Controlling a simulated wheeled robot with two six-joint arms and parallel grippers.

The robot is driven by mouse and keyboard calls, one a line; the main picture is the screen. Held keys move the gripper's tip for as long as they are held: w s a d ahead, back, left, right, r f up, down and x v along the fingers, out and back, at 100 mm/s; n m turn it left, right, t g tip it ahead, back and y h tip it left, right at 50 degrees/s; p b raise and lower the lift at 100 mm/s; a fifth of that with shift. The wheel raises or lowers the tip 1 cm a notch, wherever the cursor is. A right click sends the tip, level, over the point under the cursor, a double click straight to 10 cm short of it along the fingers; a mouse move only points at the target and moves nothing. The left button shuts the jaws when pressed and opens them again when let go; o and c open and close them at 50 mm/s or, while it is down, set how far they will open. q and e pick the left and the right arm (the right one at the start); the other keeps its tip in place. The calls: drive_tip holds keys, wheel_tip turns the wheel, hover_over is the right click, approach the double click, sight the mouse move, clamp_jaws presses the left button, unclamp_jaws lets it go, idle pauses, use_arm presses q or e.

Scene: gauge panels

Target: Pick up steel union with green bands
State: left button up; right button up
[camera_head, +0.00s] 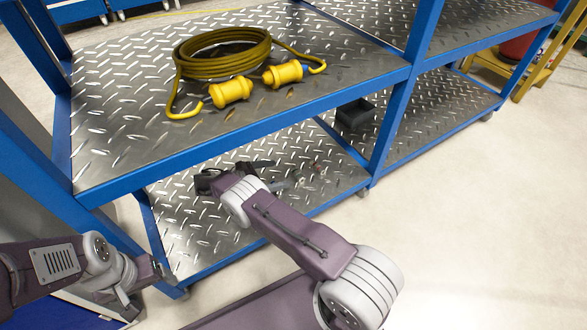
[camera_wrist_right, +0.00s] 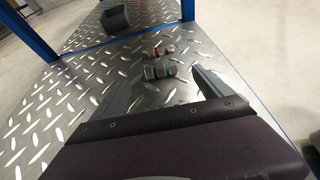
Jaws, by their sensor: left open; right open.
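The steel union with green bands (camera_wrist_right: 159,70) lies on the lower diamond-plate shelf in the right wrist view, ahead of my right gripper (camera_wrist_right: 165,82) and between the lines of its two open fingers. In the head view it is small and hard to make out near the fingertips. A similar steel fitting with red bands (camera_wrist_right: 164,49) lies just beyond it; it also shows in the head view (camera_head: 317,167). My right gripper (camera_head: 272,173) is open and empty over the lower shelf. My left gripper (camera_head: 152,278) is open beside the rack's front left post, partly hidden.
A coiled yellow cable (camera_head: 222,58) with yellow connectors lies on the upper shelf (camera_head: 120,140), above and behind my right gripper. A black bin (camera_head: 355,114) stands further back on the lower level; it also shows in the wrist view (camera_wrist_right: 116,19). Blue posts (camera_head: 392,125) frame the shelves.

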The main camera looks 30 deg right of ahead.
sight(295, 173)
drive_tip(key=b+x, duration=0.1)
drive_tip(key=x, duration=0.2)
drive_tip(key=shift+d+f, duration=0.15)
drive_tip(key=shift+f, duration=0.05)
drive_tip(key=b+x, duration=0.3)
drive_tip(key=x, duration=0.1)
drive_tip(key=shift+w+f+b, duration=0.1)
drive_tip(key=shift+f+b, duration=0.25)
drive_tip(key=shift+f, duration=0.1)
drive_tip(key=shift+d, duration=0.5)
drive_tip(key=c, duration=1.5)
drive_tip(key=shift+r, duration=0.1)
drive_tip(key=shift+r, duration=0.1)
